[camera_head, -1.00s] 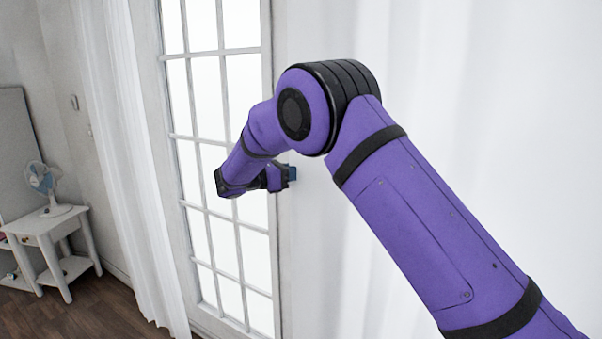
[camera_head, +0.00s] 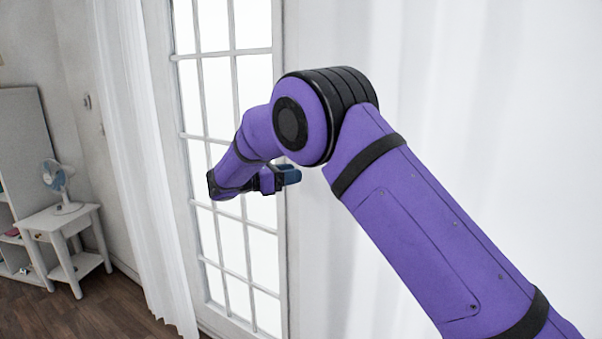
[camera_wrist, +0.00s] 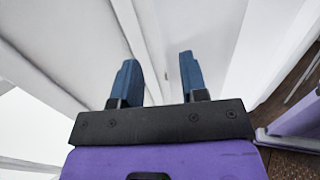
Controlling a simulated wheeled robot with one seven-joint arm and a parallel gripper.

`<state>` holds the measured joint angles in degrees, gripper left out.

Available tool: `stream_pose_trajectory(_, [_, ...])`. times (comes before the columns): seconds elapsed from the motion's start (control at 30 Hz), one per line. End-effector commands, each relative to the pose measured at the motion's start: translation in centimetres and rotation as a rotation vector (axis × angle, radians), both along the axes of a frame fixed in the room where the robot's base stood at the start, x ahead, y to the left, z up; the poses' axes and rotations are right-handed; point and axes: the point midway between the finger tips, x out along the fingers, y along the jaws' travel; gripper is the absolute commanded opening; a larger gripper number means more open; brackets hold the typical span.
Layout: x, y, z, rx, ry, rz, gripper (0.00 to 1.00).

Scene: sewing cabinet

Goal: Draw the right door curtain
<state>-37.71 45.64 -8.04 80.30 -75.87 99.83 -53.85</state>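The right door curtain (camera_head: 430,150) is a sheer white cloth that fills the right half of the head view, hanging straight with soft folds. Its left edge hangs beside the glazed white door (camera_head: 240,90). My gripper (camera_head: 292,177) is near that edge, with its blue fingers pointing right, toward the curtain. In the wrist view, my gripper's two blue fingers (camera_wrist: 158,80) stand apart, with pale surfaces seen beyond the gap. No cloth is clearly held between them. I cannot tell whether a finger touches the curtain. My arm covers part of the curtain.
The left curtain (camera_head: 145,170) hangs gathered on the door's other side. A small white table (camera_head: 60,222) with a fan (camera_head: 57,185) stands at the far left, beside a pale shelf unit (camera_head: 22,160). The wooden floor (camera_head: 95,315) in front is clear.

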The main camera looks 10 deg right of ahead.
Motion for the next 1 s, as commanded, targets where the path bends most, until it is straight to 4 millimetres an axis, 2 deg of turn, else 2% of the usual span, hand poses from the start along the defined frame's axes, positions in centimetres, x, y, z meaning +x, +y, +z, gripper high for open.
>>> stream_pose_trajectory(0.03, [-0.3, 1.2, 0.0, 0.000, -0.001, 0.004, 0.40])
stream_pose_trajectory(0.2, [-1.1, 4.1, 0.0, 0.001, 0.000, 0.004, 0.40])
stream_pose_trajectory(0.4, [-1.7, 6.1, 0.0, 0.000, 0.000, 0.003, 0.40])
stream_pose_trajectory(1.0, [-1.8, 6.6, 0.0, 0.001, 0.000, 0.002, 0.40])
